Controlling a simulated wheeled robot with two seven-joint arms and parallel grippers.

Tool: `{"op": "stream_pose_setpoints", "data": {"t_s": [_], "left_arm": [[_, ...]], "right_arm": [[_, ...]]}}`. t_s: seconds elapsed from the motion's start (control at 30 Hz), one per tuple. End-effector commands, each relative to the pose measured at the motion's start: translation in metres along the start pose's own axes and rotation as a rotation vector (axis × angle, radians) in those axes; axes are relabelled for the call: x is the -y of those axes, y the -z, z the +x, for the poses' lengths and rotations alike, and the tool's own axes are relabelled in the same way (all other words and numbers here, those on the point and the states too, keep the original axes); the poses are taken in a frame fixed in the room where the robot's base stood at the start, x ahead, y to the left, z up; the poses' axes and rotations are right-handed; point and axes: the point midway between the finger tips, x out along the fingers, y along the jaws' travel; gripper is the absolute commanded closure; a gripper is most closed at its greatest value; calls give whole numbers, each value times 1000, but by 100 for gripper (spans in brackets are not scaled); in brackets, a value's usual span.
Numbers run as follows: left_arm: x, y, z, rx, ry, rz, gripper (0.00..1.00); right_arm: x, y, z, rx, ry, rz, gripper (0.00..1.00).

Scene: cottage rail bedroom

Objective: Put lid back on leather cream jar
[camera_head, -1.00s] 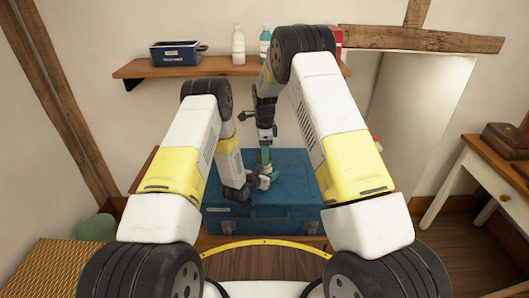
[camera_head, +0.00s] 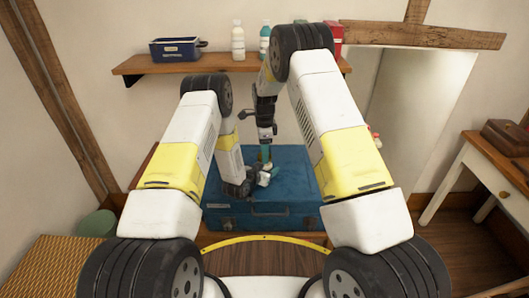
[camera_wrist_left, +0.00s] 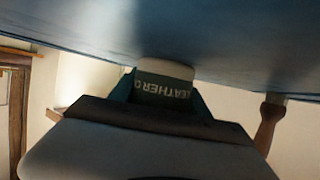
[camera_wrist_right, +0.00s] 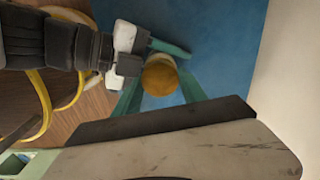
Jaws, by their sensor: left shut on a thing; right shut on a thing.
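The leather cream jar (camera_wrist_left: 165,92) has a dark label reading "LEATHER" and a pale end. My left gripper (camera_wrist_left: 165,100) is shut around its sides, with a teal finger on each side. In the head view my left gripper (camera_head: 262,178) is just above the blue trunk's top. My right gripper (camera_head: 265,153) points down from above, close to the left one. In the right wrist view, a round golden-brown disc, apparently the lid (camera_wrist_right: 160,78), lies between my right gripper's teal fingers (camera_wrist_right: 160,92). Whether lid and jar touch is hidden.
The blue trunk (camera_head: 225,218) stands under both grippers. A wooden shelf (camera_head: 215,67) behind holds a blue tin (camera_head: 177,50) and bottles (camera_head: 238,42). A side table (camera_head: 480,165) is at right, a green bin (camera_head: 97,223) at lower left.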

Motion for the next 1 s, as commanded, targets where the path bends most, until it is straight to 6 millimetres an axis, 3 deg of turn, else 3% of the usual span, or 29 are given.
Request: {"op": "stream_pose_setpoints", "data": {"t_s": [0.4, 1.0], "left_arm": [[-1, 2, 0, -4, -2, 1, 100], [-3, 7, 0, -14, -6, 1, 100]], "right_arm": [[-1, 1, 14, -2, -3, 1, 88], [-3, 3, 13, -6, -5, 2, 89]]}}
